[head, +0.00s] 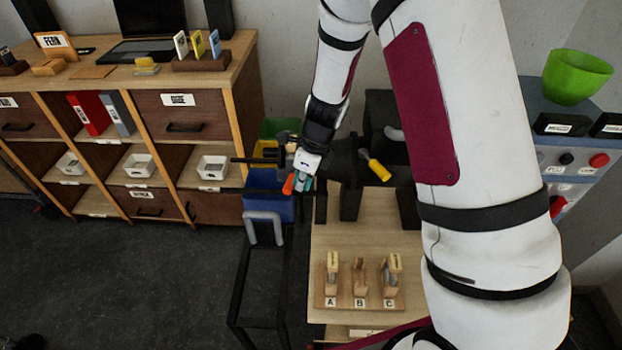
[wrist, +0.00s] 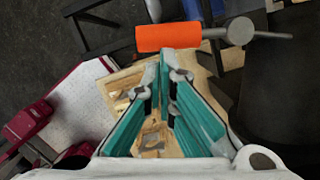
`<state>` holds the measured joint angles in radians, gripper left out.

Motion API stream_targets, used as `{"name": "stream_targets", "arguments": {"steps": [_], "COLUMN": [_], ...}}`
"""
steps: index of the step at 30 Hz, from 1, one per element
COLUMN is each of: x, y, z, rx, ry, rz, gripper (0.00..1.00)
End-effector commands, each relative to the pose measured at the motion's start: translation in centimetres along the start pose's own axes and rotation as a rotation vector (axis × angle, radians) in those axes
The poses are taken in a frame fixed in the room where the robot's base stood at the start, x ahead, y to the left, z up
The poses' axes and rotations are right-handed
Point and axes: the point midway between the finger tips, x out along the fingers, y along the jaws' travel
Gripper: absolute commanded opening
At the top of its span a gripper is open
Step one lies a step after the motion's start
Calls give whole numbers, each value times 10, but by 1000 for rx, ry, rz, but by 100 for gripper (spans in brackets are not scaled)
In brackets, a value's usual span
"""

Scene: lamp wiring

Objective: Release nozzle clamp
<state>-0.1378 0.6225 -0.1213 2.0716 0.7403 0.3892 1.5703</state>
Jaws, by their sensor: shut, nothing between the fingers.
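An orange handle (wrist: 168,37) on a grey metal joint and thin rod lies across the wrist view, just beyond my fingertips. In the head view the orange handle (head: 289,184) shows beside my gripper (head: 303,182). My teal-fingered gripper (wrist: 165,62) is shut and empty, its tips just below the handle in the wrist view; I cannot tell whether they touch it. A black machine body (head: 346,160) with a yellow handle (head: 378,169) stands behind and to the right of my gripper. My arm hides part of it. Which handle belongs to the nozzle clamp is not clear.
The wooden bench (head: 350,231) carries a rack (head: 358,301) of small tools marked A, B and C. A blue bin (head: 266,207) stands left of the bench. A shelf unit (head: 242,112) is farther left. A green bowl (head: 576,78) sits on the machine at right.

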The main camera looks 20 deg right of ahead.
Motion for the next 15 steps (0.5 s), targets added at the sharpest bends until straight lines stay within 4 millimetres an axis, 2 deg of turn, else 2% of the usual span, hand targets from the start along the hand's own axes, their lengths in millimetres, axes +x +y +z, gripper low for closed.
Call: {"name": "stream_targets", "arguments": {"steps": [6,15], "x": [2,5], "y": [7,8], "z": [11,18], "rx": [116,112], "ry": [0,0], "rz": [-28,-27], "gripper": [0,0]}}
